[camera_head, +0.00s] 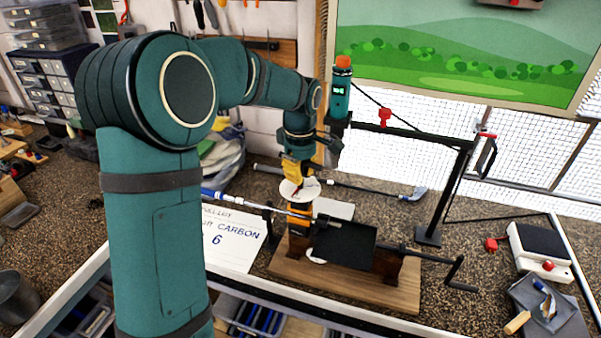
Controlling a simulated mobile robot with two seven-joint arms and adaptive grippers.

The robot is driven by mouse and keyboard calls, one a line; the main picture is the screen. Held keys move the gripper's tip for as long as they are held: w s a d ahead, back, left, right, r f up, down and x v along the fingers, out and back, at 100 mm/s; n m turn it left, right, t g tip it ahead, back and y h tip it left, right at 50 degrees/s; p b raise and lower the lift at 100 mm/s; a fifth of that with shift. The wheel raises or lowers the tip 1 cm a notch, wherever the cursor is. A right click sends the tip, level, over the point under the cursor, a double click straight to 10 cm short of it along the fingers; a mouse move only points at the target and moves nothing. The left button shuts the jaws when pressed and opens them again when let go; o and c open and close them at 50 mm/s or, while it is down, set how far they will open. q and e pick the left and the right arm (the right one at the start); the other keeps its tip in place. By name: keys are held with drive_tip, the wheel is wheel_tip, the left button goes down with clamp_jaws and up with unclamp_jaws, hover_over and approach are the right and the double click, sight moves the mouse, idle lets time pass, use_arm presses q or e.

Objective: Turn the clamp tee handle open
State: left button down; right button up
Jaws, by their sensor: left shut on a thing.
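The clamp (298,218), with an orange body, stands at the left end of a wooden base (350,287). My left gripper (298,188) comes down from above onto the top of the clamp. It is shut on what appears to be the clamp tee handle, which the fingers mostly hide. How far the handle is turned cannot be told. A pale round disc shows around the fingertips. A club shaft (258,206) with a blue end runs across at the clamp. My right gripper is not in view.
A dark plate (345,244) and a crank rod (430,258) sit right of the clamp. Another club (370,188) lies behind. A black stand (432,215) rises at the right. A paper sign (232,238) lies left. A scale (540,245) stands far right.

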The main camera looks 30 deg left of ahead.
use_arm(q)
drive_tip(key=shift+r+n, duration=0.1)
drive_tip(key=shift+n, duration=0.7)
drive_tip(key=shift+a, duration=0.1)
drive_tip(key=c, duration=1)
unclamp_jaws()
wheel_tip(320, 180, up, 12)
drive_tip(key=shift+f, duration=0.1)
